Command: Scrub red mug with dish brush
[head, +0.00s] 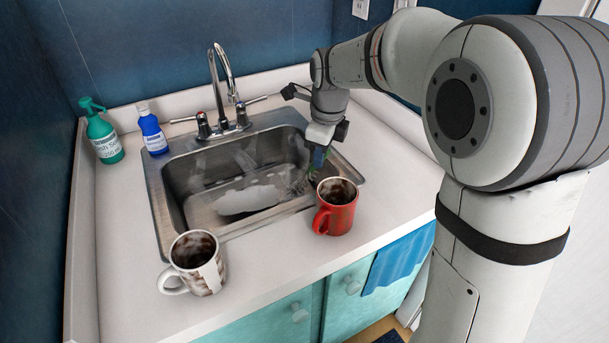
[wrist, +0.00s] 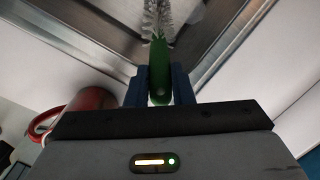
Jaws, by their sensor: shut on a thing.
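The red mug (head: 336,207) stands upright on the counter at the sink's front right edge, its handle to the left. Its inside looks dark and stained. Part of it shows at the left of the wrist view (wrist: 92,99). My gripper (head: 318,158) is over the right side of the sink, just behind the mug. In the wrist view my gripper (wrist: 159,88) is shut on the green handle of the dish brush (wrist: 161,62). The brush's pale bristles (wrist: 159,18) point away over the sink. The brush and mug look apart in the wrist view.
The steel sink (head: 160,200) has a faucet (head: 226,90) behind it. A stained white mug (head: 196,265) stands at the front left. A blue towel (head: 400,258) hangs in front.

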